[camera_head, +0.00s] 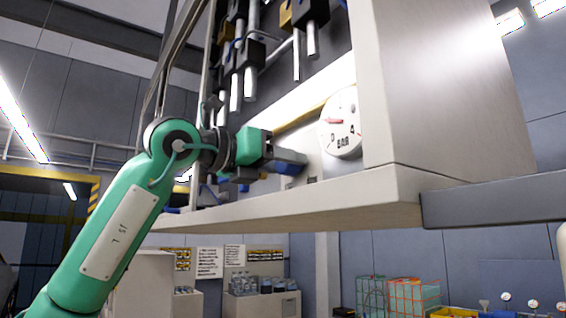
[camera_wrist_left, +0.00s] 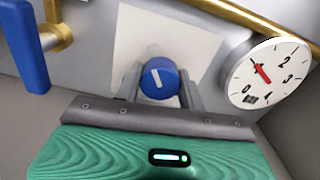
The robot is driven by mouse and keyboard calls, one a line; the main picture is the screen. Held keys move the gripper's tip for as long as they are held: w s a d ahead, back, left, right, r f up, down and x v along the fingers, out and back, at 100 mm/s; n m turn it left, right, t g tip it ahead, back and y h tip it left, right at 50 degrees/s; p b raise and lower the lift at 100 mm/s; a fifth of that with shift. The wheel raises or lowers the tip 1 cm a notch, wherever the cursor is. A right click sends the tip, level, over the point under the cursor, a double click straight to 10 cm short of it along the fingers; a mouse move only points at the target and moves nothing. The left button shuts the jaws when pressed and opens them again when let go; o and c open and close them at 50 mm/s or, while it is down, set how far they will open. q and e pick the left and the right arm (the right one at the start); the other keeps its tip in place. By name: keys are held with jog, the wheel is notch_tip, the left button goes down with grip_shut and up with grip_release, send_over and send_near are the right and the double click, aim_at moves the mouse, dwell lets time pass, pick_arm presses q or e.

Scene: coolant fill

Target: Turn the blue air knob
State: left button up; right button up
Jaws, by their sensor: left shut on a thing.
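The blue air knob (camera_wrist_left: 158,78) is round with a white mark on its face, and it sits on a pale plate (camera_wrist_left: 205,38) of the panel. In the left wrist view my left gripper (camera_wrist_left: 160,85) has one finger on each side of the knob and is shut on it. In the head view my left gripper (camera_head: 292,160) reaches into the cabinet from the left, and the knob is mostly hidden there. A pressure gauge (camera_wrist_left: 268,73) with a red needle is just right of the knob; it also shows in the head view (camera_head: 341,122). My right gripper is out of view.
A blue lever handle (camera_wrist_left: 22,45) on a brass fitting is left of the knob. A brass pipe (camera_wrist_left: 262,16) runs above the gauge. The cabinet's bottom ledge (camera_head: 330,200) and side wall (camera_head: 440,85) border the arm. Black valve blocks with metal tubes (camera_head: 250,50) hang above.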

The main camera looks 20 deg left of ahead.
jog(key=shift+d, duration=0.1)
pick_arm(q)
jog(key=m, duration=0.8)
jog(key=shift+r+m+p, duration=0.1)
jog(key=shift+m+p, duration=0.2)
jog(key=m+p, duration=0.1)
jog(key=m, duration=0.8)
jog(key=shift+p, duration=0.35)
jog(key=shift+m, duration=1.1)
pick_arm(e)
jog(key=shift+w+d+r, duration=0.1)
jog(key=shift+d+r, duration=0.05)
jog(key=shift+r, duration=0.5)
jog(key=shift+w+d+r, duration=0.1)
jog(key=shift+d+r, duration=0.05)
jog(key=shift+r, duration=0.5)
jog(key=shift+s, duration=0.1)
